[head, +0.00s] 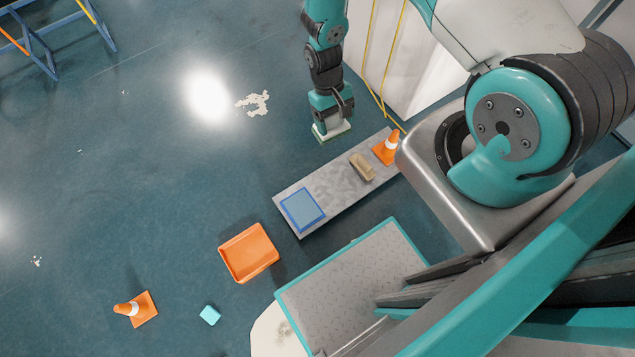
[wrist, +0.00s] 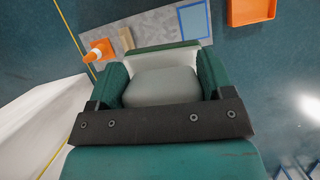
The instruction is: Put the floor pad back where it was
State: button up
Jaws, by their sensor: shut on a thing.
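My gripper (head: 331,122) points down beyond the far side of the grey board and is shut on a white and green pad (head: 334,133), which I take to be the floor pad. In the wrist view the pad (wrist: 165,57) sits between the two green fingers, its far edge dark green. Part of it is hidden by the gripper. The grey board (head: 335,187) carries a blue-outlined square (head: 302,210) at its left end, with nothing standing on it. I cannot tell whether the pad touches the floor.
On the board are a tan block (head: 362,167) and an orange cone (head: 388,148). An orange tray (head: 249,253), a cyan cube (head: 210,315) and another cone (head: 137,309) are on the floor. A white wall-like body (head: 415,60) stands right of my gripper. Floor to the left is mostly clear.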

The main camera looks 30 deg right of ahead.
jog(key=d+f+m+y+b, duration=0.1)
jog(key=f+m+b, duration=0.3)
jog(key=f+b, duration=1.2)
jog(key=w+d+f+m+t+y+b, duration=0.1)
jog(key=f+m+b, duration=0.3)
jog(key=f+b, duration=1.3)
jog(key=d+f+m+t+y+b, duration=0.1)
jog(key=f+m+b, duration=0.3)
jog(key=f+b, duration=1.2)
jog(key=shift+w+d+f+y+b, duration=0.2)
jog(key=shift+d+y+b, duration=0.45)
jog(key=shift+b, duration=1.6)
jog(key=shift+d, duration=0.1)
jog(key=shift+f, duration=0.1)
jog(key=o, duration=0.8)
jog(key=shift+o, duration=0.2)
